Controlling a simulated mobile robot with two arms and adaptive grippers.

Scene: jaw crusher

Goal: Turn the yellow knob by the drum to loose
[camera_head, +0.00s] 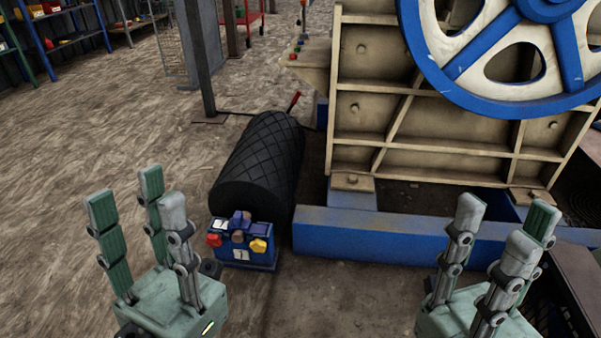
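The yellow knob (258,246) is on the right side of a small blue box (245,263) on the floor. The box stands at the near end of a black drum (262,160) with a diamond-pattern surface. A red knob (214,240) is on the box's left side. The knob's exact setting is too small to read. My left gripper (140,200) is open and empty, fingers upward, left of the box and nearer to me. My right gripper (507,225) is open and empty, fingers upward, far to the right of the box, in front of the blue beam.
The jaw crusher's cream frame (435,130) and blue flywheel (465,75) stand at the right. A low blue beam (370,238) runs right of the box. A grey post (197,60) stands behind the drum. Shelves (65,42) line the back left. The floor at left is clear.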

